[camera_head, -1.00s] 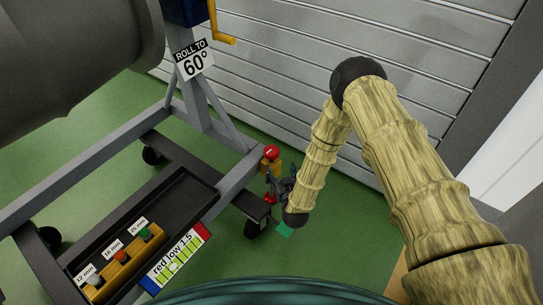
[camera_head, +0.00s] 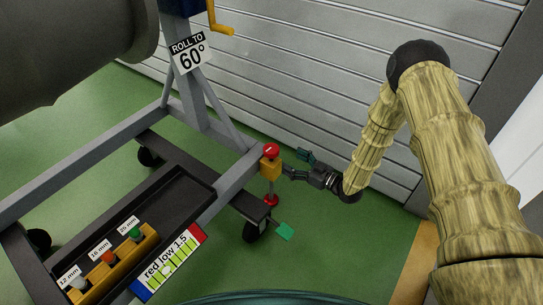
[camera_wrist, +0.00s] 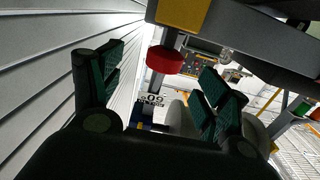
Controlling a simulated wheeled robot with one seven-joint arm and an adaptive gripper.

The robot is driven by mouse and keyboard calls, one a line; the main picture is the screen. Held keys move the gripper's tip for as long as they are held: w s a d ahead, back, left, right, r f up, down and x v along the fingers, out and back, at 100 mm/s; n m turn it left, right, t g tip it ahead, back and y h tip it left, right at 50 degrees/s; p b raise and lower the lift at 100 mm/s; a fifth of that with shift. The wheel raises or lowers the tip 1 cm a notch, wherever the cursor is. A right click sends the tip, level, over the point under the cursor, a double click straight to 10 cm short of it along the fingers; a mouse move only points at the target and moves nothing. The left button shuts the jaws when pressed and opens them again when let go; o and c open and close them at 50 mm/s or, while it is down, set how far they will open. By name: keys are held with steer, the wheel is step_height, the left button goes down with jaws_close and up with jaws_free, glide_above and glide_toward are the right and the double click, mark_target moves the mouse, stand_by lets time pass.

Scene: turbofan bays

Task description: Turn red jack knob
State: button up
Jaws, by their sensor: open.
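A second red piece (camera_head: 271,199) is low on the post beneath the block. My gripper (camera_head: 293,163) is just right of the yellow block, its fingers spread and pointing left. In the wrist view, which is upside down, the red knob (camera_wrist: 165,60) shows on a short grey stem between the open fingers (camera_wrist: 158,85). No finger visibly touches it, and the exact gap is hard to tell.
A dark tray (camera_head: 187,201) holds a yellow rack (camera_head: 117,264) of coloured knobs, beside a "red low 1.5" gauge label (camera_head: 170,264). A "ROLL TO 60°" sign (camera_head: 190,54) hangs on the post. A slatted wall (camera_head: 300,75) stands close behind my gripper.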

mark_target(278, 154)
steer(key=shift+n+g+y, duration=0.6)
steer(key=shift+n+g, duration=0.2)
steer(key=b+x, duration=0.2)
steer(key=x, duration=0.3)
steer(key=b+x, duration=0.2)
steer(key=x, duration=0.2)
steer(key=shift+w+a+r, duration=0.2)
steer(key=shift+w+a, duration=0.05)
steer(key=shift+a, duration=0.1)
steer(key=shift+c, duration=0.2)
steer(key=c, duration=1)
